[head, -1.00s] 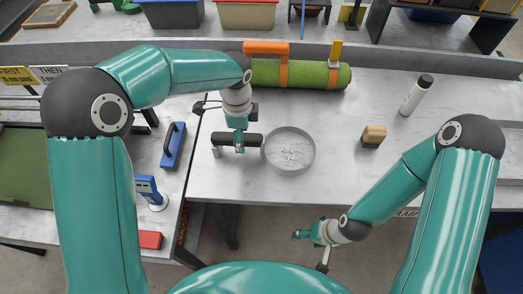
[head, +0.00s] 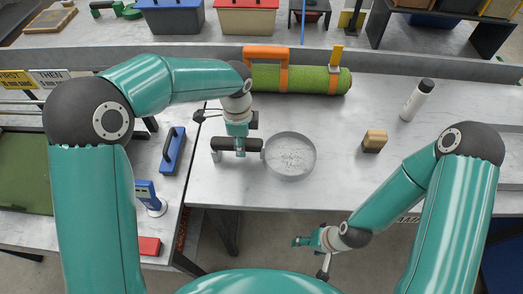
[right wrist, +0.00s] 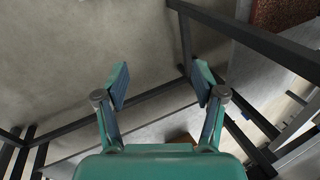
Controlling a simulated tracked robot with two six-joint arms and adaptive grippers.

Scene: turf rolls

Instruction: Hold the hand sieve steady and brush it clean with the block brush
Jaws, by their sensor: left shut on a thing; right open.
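The hand sieve (head: 290,157) is a round grey pan with pale specks in it and a dark handle (head: 221,144) to its left. It is on the light worktop or just above it; I cannot tell which. My left gripper (head: 240,151) is shut on the sieve's handle from above. The block brush (head: 375,140), a small tan block with a dark underside, stands on the worktop to the right of the sieve. My right gripper (head: 302,241) is off the worktop's front edge, low and apart from the brush. In the right wrist view it is open and empty (right wrist: 163,83).
A green turf roll (head: 310,79) with orange straps lies at the back of the worktop. A white bottle (head: 416,100) with a dark cap stands at the right. Worktop between sieve and brush is clear.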

